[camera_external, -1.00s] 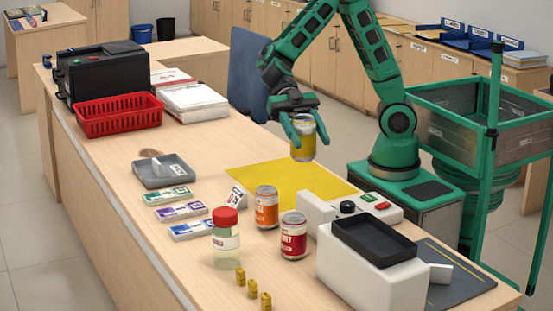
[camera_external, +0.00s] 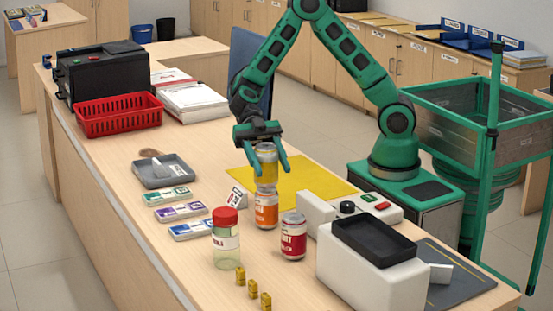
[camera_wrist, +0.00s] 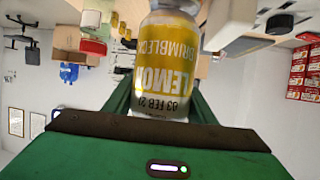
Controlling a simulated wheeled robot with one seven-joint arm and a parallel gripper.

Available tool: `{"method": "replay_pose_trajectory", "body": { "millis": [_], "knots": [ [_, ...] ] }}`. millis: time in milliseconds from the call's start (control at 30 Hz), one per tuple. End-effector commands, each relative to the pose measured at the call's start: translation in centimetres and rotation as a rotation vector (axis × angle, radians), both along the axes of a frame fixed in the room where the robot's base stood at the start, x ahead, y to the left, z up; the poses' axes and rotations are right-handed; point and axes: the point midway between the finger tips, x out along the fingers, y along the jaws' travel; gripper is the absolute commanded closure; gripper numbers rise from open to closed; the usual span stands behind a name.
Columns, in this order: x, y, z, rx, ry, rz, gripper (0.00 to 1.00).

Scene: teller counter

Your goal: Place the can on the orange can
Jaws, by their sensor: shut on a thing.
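My gripper (camera_external: 262,170) is shut on a yellow lemon can (camera_external: 266,166). The can is upright directly above the orange can (camera_external: 266,211) in the external view, its lower end meeting or overlapping the orange can's top; I cannot tell whether they touch. The orange can stands upright on the counter. In the wrist view the yellow can (camera_wrist: 165,80) fills the middle, with its lettering upside down, and the orange can is not clearly visible.
A red can (camera_external: 293,238) stands close right of the orange can. A red-lidded jar (camera_external: 226,245) and a small sign (camera_external: 238,198) stand to the left. A white machine (camera_external: 365,262) is at the right. A yellow mat (camera_external: 318,182) lies behind.

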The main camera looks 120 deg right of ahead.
Motion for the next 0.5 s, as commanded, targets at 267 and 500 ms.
{"method": "replay_pose_trajectory", "body": {
  "millis": [267, 500],
  "knots": [
    [-0.01, 0.07, -0.89, 0.001, -0.002, 0.001, 0.83],
    [0.0, 0.04, -1.12, 0.0, -0.001, 0.0, 0.33]
  ]
}}
